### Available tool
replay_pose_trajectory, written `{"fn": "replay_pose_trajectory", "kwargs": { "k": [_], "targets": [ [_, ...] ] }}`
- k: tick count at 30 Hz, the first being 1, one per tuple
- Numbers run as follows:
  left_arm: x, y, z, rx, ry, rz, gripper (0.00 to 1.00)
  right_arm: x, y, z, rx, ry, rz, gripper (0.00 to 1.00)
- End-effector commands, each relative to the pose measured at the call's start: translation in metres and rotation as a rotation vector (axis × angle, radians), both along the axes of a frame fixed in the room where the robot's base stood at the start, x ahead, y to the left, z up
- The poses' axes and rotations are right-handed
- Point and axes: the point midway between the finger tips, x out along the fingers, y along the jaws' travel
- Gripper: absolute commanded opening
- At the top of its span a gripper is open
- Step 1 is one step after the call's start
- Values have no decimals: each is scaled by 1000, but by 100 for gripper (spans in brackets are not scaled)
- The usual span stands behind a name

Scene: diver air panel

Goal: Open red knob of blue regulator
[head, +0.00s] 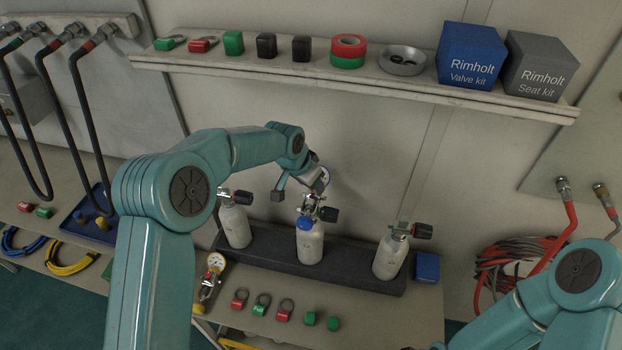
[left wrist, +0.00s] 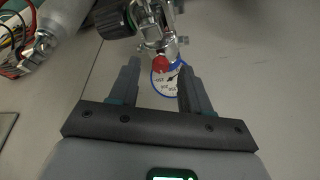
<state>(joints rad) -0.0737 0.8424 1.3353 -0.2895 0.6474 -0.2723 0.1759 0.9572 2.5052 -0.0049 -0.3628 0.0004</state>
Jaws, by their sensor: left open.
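The blue regulator shows in the left wrist view as a round white-faced gauge with a blue rim (left wrist: 171,82) on silver fittings. Its small red knob (left wrist: 159,63) is in front of the gauge's upper left. My right gripper is not in view.
Black valve knobs (head: 328,214) are close to the regulator. Two more cylinders (head: 235,226) (head: 390,257) stand in the dark rack (head: 350,278). Another gauge (head: 215,262) lies at the bench's left. A loaded shelf (head: 400,82) runs above; red hoses (head: 510,265) hang at right.

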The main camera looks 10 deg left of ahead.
Motion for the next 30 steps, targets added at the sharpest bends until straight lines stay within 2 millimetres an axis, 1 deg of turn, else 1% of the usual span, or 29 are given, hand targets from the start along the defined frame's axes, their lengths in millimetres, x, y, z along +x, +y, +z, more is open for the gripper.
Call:
{"fn": "replay_pose_trajectory", "kwargs": {
  "k": [5, 12, 13, 14, 15, 17, 25, 30],
  "targets": [
    [5, -2, -10, 0, 0, 0, 48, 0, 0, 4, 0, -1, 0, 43],
    [6, -2, -11, 0, -1, 0, 48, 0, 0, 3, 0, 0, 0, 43],
    [6, -2, -11, 0, -1, 0, 41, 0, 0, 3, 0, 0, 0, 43],
    [6, -2, -11, 0, -1, 0, 31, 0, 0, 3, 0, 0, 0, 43],
    [6, -2, -11, 0, -1, 0, 18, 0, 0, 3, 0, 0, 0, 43],
    [6, -2, -11, 0, 0, 0, 0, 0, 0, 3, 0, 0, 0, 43],
    [5, -2, -13, 1, 0, 9, 0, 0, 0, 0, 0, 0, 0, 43],
    [5, -3, -15, 0, -1, 61, 0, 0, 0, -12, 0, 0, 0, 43]
  ]
}}
